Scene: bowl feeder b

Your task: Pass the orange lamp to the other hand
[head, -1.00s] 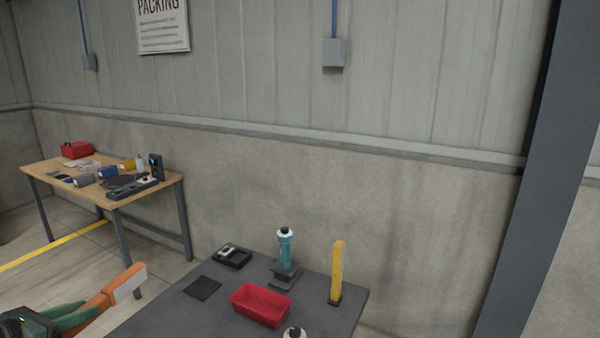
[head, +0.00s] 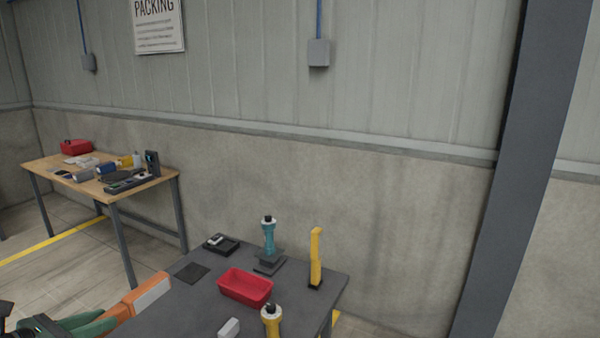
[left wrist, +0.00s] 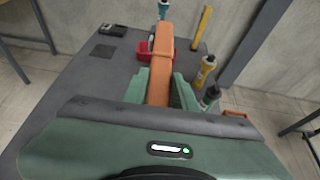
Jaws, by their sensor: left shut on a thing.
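The orange lamp (head: 136,302), a long bar with a pale end, sticks out of my left gripper (head: 88,327) at the lower left of the head view, by the left edge of the dark table. In the left wrist view the lamp (left wrist: 160,60) stands between the two green fingers of the left gripper (left wrist: 160,85), which is shut on it. Its lower part is hidden by the gripper body. My right gripper does not show in either view.
A wooden bench (head: 60,163) stands at the far left.

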